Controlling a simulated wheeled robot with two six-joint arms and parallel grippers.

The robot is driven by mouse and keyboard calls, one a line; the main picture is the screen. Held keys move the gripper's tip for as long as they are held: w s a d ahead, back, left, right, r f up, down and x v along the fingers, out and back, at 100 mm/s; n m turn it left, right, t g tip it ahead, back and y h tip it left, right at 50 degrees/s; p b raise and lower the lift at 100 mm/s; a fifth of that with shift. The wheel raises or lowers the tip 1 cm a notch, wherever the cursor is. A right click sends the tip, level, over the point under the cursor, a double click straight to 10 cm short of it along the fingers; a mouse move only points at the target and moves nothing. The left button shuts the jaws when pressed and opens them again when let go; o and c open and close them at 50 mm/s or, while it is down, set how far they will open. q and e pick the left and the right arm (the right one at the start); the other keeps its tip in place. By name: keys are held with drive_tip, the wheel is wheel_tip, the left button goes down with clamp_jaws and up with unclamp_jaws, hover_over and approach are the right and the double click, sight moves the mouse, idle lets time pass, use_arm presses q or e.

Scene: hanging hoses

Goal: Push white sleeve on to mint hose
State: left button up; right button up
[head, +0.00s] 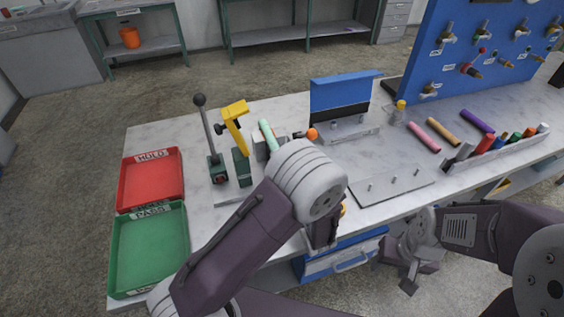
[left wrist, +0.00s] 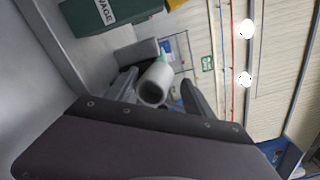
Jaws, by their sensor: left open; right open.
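The mint hose (head: 268,134) stands tilted at a fixture on the bench, its lower part hidden by my left arm in the head view. In the left wrist view, a whitish sleeve (left wrist: 152,88) with a round dark opening faces the camera, and a bit of mint hose (left wrist: 161,58) shows behind it. How far the sleeve sits over the hose I cannot tell. My left gripper (left wrist: 157,92) is open, a finger on either side of the sleeve; it is hidden in the head view. My right gripper (head: 411,280) is open and empty in front of the bench.
A lever tool (head: 208,140) and a yellow-topped clamp (head: 237,130) stand left of the hose. A red tray (head: 181,191) and a green tray (head: 187,245) lie further left. Coloured tubes and a rack (head: 497,148) are at right. A metal plate (head: 393,188) lies mid-bench.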

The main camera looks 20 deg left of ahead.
use_arm(q)
drive_tip(key=v, duration=0.9)
use_arm(e)
drive_tip(key=shift+f, duration=0.3)
